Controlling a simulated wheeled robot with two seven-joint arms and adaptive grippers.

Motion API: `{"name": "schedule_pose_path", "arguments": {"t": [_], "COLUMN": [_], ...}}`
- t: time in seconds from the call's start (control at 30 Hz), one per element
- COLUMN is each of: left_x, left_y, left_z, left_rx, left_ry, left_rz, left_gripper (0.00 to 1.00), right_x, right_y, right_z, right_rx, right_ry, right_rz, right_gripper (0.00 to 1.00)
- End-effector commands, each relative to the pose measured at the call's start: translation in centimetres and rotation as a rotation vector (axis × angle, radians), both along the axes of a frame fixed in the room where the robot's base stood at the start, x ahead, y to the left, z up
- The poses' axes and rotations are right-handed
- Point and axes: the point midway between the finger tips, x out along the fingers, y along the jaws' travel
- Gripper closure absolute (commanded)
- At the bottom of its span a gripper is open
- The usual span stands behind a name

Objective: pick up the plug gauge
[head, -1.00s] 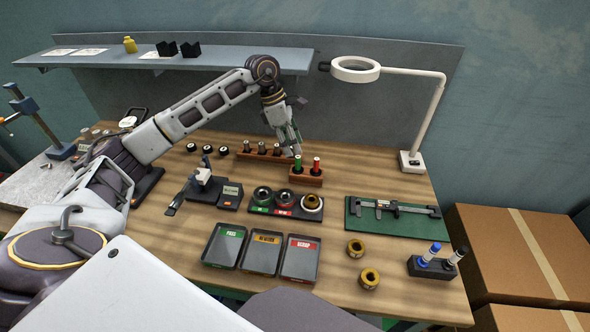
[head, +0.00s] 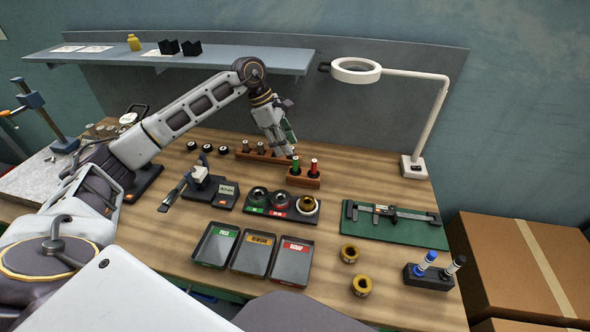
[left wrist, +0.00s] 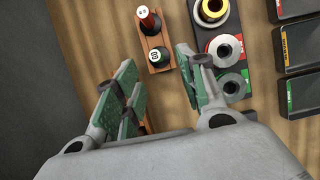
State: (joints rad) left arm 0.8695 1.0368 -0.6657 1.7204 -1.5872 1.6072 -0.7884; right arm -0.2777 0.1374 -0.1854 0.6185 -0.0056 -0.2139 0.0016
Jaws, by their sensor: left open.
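Two plug gauges stand upright in a small wooden block (head: 304,182) at the back middle of the bench. One has a green handle (head: 296,167) and the other a red handle (head: 314,168). In the left wrist view the green one (left wrist: 158,57) is nearer the fingers, and the red one (left wrist: 148,19) is farther away. My left gripper (head: 291,148) is open, empty and pointing down just behind the block. Its two fingers (left wrist: 155,78) are spread on either side of the line of the block, apart from both gauges. My right gripper is out of view.
A longer wooden rack with several pins (head: 258,152) stands just left of my left gripper. Ring gauges on a black base (head: 283,209), three trays (head: 240,270) and a caliper on a green mat (head: 402,234) lie in front. The magnifier lamp (head: 412,165) stands at right.

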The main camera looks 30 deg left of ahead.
Motion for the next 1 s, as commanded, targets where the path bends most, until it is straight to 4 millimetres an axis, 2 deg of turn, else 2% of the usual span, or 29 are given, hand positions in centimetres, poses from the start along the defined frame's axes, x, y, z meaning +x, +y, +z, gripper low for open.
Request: {"name": "schedule_pose_path", "arguments": {"t": [0.4,0.77,1.0], "left_x": [0.2,0.3,0.6], "left_y": [-0.9,-0.9,-1.6], "left_z": [-2.0,-2.2,-3.5], "left_rx": [-0.001,0.0,-0.001], "left_ry": [0.002,0.001,0.003], "left_rz": [0.0,0.001,0.0], "left_gripper": [0.59,0.59,0.59], "right_x": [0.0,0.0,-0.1], "right_y": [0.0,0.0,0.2], "right_z": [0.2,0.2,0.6], "right_rx": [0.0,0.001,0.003], "right_ry": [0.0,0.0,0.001], "right_rz": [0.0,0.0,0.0], "right_gripper": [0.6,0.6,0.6]}}
